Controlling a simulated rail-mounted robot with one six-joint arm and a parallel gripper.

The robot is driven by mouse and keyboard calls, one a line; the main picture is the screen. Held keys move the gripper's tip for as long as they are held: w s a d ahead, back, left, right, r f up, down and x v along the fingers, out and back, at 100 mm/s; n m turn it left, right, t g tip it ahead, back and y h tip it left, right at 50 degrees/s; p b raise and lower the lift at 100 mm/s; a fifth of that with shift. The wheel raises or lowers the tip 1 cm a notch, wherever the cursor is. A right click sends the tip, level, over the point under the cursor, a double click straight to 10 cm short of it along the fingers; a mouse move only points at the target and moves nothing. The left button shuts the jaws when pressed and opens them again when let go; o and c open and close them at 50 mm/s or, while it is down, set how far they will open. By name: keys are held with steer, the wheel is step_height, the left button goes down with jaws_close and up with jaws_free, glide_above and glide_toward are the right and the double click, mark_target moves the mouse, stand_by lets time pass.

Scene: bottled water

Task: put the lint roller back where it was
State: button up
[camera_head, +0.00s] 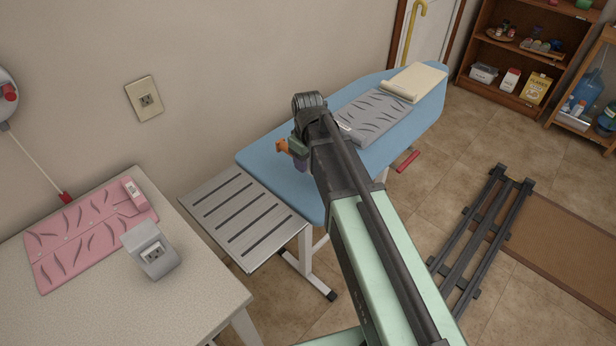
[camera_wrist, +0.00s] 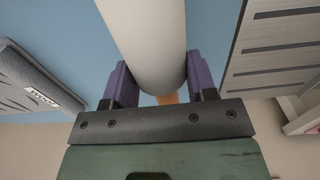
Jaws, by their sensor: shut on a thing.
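The lint roller, a white cylinder (camera_wrist: 148,40) with an orange part showing behind it, is between the purple fingers of my gripper (camera_wrist: 161,84) in the wrist view. The fingers are shut on it. In the head view only the roller's orange part (camera_head: 281,146) shows clearly, beside my gripper (camera_head: 298,158); my wrist and arm hide most of the rest. My gripper is over the near left part of the blue ironing board (camera_head: 262,160). From these views I cannot tell whether the roller touches the board.
A grey patterned mat (camera_head: 378,118) and a folded cream cloth (camera_head: 414,82) lie on the board's far part. A slatted metal rest (camera_head: 236,218) adjoins its near end. A table at left bears a pink mat (camera_head: 85,238) and a grey socket box (camera_head: 150,250). Bare blue board surrounds the gripper.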

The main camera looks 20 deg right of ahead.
step_height(320, 180, down, 4)
steer(key=b, duration=0.3)
steer(key=shift+f, duration=0.15)
steer(key=shift+r, duration=0.25)
steer(key=shift+f, duration=0.2)
steer(key=o, duration=0.9)
steer(key=shift+r, duration=0.1)
